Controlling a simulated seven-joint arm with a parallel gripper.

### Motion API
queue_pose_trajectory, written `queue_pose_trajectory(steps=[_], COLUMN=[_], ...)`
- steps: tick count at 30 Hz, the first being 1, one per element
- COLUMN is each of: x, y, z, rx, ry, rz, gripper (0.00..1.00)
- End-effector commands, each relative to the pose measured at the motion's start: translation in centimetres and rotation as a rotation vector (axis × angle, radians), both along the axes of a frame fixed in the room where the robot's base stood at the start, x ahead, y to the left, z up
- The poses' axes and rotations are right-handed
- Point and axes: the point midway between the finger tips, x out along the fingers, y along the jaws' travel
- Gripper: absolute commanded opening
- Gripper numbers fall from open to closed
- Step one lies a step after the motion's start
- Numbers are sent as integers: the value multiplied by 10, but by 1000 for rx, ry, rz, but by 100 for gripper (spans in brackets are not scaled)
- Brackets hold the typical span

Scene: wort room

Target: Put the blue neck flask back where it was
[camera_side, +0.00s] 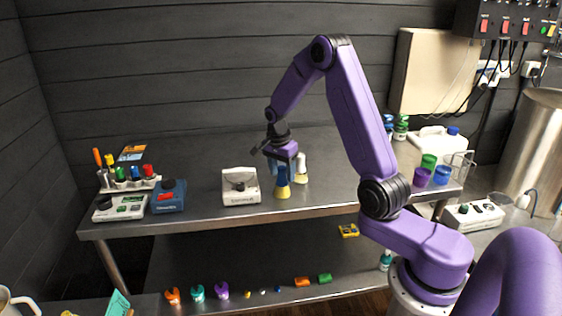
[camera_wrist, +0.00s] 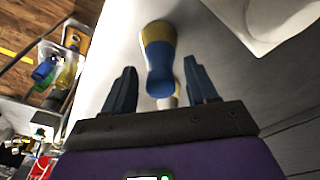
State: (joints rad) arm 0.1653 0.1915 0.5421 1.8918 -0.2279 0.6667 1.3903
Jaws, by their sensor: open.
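The blue neck flask (camera_side: 282,185), with a yellow lower part, stands upright near the front edge of the steel bench (camera_side: 330,198). My gripper (camera_side: 283,166) is open, pointing down at the flask's neck. In the wrist view the blue neck flask (camera_wrist: 158,62) shows between the two spread fingers of my gripper (camera_wrist: 160,76); I cannot tell whether either finger touches it. A flask with a white neck (camera_side: 301,170) stands just right of and behind it. A pale shape behind the blue neck in the wrist view is mostly hidden.
A white scale-like device (camera_side: 240,187) stands close to the left of the flasks. Further left are a blue device (camera_side: 168,196), a white device (camera_side: 119,208) and a rack of tools (camera_side: 130,181). Coloured cups (camera_side: 422,177) stand at the right end. The bench right of the flasks is fairly clear.

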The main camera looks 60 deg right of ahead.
Motion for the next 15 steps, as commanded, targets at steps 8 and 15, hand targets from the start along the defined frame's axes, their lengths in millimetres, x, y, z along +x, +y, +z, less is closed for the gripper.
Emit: queue_pose_trajectory(steps=[8, 15], x=[2, 1], y=[6, 14], z=[45, 90], rx=[-3, -1], ry=[-8, -6], rz=[1, 1], gripper=[58, 58])
